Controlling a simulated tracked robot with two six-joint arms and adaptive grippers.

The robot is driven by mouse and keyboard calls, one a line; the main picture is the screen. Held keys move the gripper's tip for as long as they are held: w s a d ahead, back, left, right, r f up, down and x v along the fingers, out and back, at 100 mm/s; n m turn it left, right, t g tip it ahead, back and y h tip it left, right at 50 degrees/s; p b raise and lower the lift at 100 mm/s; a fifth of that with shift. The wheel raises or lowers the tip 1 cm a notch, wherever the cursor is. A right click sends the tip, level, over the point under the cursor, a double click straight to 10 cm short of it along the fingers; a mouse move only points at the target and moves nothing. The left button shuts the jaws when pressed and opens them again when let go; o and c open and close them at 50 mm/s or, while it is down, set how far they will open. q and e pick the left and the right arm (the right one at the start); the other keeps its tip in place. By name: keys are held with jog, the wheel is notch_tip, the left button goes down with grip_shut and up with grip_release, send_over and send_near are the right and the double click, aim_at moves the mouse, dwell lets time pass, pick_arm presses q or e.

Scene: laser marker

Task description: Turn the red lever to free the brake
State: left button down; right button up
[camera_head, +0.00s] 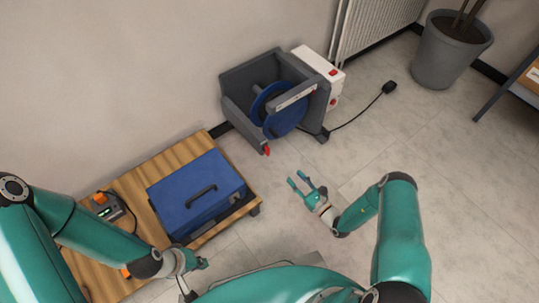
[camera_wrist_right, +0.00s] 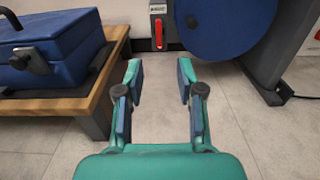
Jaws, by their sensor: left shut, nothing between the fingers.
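The red lever (camera_head: 266,150) hangs down at the lower front of the grey housing of a machine with a blue wheel (camera_head: 285,115). In the right wrist view the red lever (camera_wrist_right: 159,34) points straight down below a small labelled plate, beyond and above my fingertips. My right gripper (camera_head: 301,181) is open and empty, in front of the lever and apart from it. Its two fingers (camera_wrist_right: 158,75) show spread with only floor between them. My left gripper (camera_head: 200,265) is shut and empty, low at the front edge of the wooden platform; my arm partly hides it.
A blue case (camera_head: 197,193) with a black handle lies on the wooden platform (camera_head: 235,213), left of the machine. A white box (camera_head: 322,67) with red buttons stands behind the machine. A black cable runs to a small black piece (camera_head: 389,87) on the floor.

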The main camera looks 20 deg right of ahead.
aim_at(269, 150)
jog(key=b+x, duration=0.4)
jog(key=x, duration=1.1)
jog(key=shift+a+b, duration=0.15)
jog(key=shift+b, duration=0.25)
jog(key=shift+w+a, duration=0.15)
jog(key=shift+w, duration=0.4)
grip_shut()
